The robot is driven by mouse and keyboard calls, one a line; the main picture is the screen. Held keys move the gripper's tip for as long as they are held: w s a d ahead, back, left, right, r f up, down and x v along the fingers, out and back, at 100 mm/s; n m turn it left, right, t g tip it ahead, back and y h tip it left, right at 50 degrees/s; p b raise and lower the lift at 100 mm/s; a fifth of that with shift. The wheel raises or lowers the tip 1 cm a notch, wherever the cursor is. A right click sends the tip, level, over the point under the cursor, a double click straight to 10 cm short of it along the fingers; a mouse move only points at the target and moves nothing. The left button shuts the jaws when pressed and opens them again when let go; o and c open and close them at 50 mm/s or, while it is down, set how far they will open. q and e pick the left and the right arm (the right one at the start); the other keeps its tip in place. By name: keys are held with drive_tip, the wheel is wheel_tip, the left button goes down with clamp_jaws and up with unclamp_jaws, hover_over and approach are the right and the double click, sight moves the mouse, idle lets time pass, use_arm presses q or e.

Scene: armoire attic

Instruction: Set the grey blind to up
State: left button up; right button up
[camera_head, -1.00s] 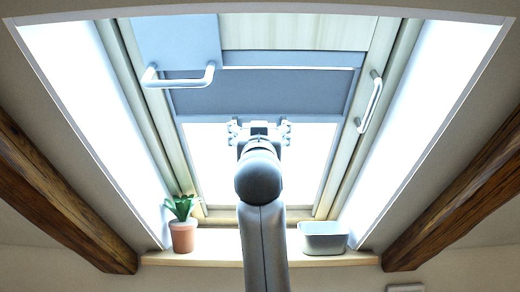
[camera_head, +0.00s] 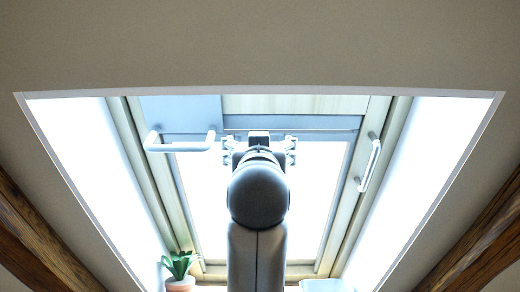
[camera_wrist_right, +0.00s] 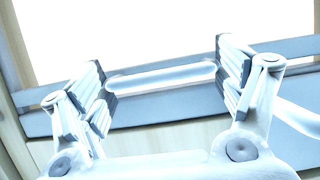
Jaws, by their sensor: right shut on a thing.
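The grey blind (camera_head: 325,136) shows as a narrow strip under the top of the roof window. Bright glass lies open below it. My right gripper (camera_head: 259,143) is at the blind's lower edge, near the middle. In the right wrist view, a pale bar (camera_wrist_right: 162,76) along the grey strip (camera_wrist_right: 290,48) runs between the two fingers, and the gripper (camera_wrist_right: 163,85) is shut on it. My own arm hides part of the window in the head view. My left gripper is not in view.
A blue-grey panel (camera_head: 180,112) with a white handle (camera_head: 180,146) is at upper left, beside a pale wooden panel (camera_head: 290,104). Another handle (camera_head: 369,162) is on the right frame. A potted plant (camera_head: 180,267) and a light bin (camera_head: 322,285) stand on the sill below.

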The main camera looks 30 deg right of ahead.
drive_tip(key=o, duration=1.1)
drive_tip(key=shift+r, duration=0.1)
drive_tip(key=shift+o, duration=0.6)
drive_tip(key=shift+a, duration=0.2)
drive_tip(key=v, duration=1.2)
